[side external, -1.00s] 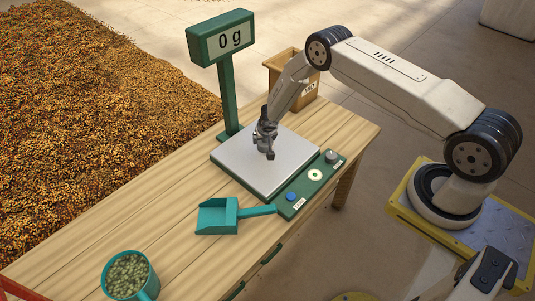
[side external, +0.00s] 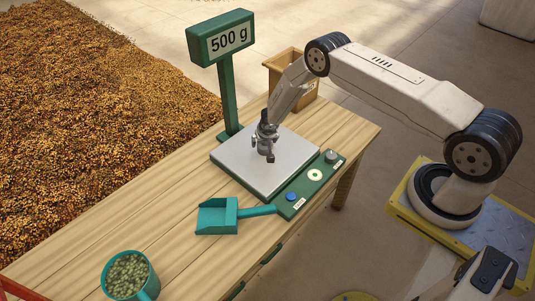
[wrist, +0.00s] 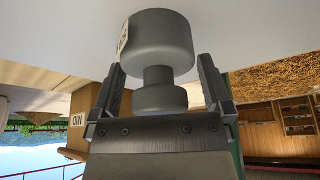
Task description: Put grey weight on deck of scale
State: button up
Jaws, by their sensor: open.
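The grey weight (wrist: 160,45), a wide cylinder with a narrow neck and a knob, stands on the pale deck (side external: 237,158) of the green scale. The wrist view shows it upside down, with its base against the deck. My gripper (side external: 266,156) is low over the middle of the deck. In the wrist view my gripper (wrist: 160,75) is open, with one finger on each side of the neck and knob and a gap beside each. In the side view the gripper mostly hides the weight. The scale display (side external: 227,39) reads 500 g.
The scale's front panel holds a grey knob-like piece (side external: 331,156), a white ring (side external: 315,175) and a blue button (side external: 291,197). A teal scoop (side external: 217,216) lies in front. A teal mug of green beans (side external: 129,276) stands at the front left. A wooden box (side external: 304,89) stands behind.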

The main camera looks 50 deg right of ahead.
jog(key=shift+r, duration=0.25)
jog(key=v, duration=1.2)
jog(key=shift+a, duration=0.1)
dwell(0.6)
jog(key=s+a+r+n, duration=0.3)
jog(key=s+r, duration=0.6)
jog(key=r, duration=0.5)
jog(key=s+a+r+n, duration=0.1)
jog(key=s+r, duration=0.1)
jog(key=s, duration=0.2)
jog(key=s+a+r+n+y, duration=0.1)
jog(key=s+a+r, duration=0.1)
jog(key=s, duration=0.3)
jog(key=s+a+r+n+g+y, duration=0.1)
jog(key=s+a+r, duration=0.1)
jog(key=s, duration=0.3)
jog(key=shift+r, duration=0.45)
